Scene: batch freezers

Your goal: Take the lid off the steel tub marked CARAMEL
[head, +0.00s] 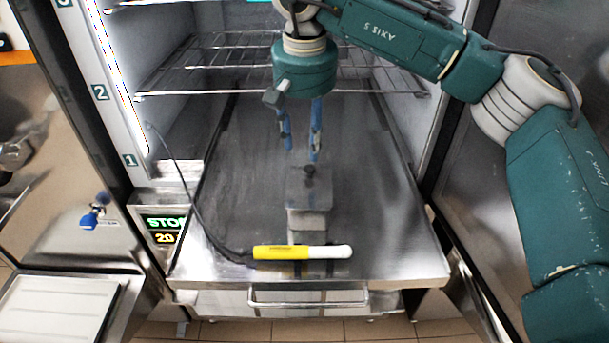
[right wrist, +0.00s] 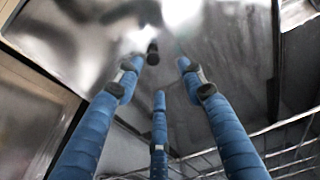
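A small steel tub (head: 310,219) stands on the pulled-out steel drawer or shelf in the head view. A flat square lid (head: 310,188) lies on it, with a small dark knob (head: 309,170) on top. I cannot read any marking on the tub. My right gripper (head: 301,154) points down just above the knob, its blue fingers spread and empty. In the right wrist view the three fingers (right wrist: 158,75) stand apart, and the dark knob (right wrist: 152,55) shows beyond them, not touching. My left gripper is out of view.
A yellow and white probe (head: 302,252) with a dark cable lies across the front of the steel surface (head: 390,262), before the tub. Wire racks (head: 200,66) stand behind and above. A green STOP display (head: 163,227) is at left. Steel walls flank both sides.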

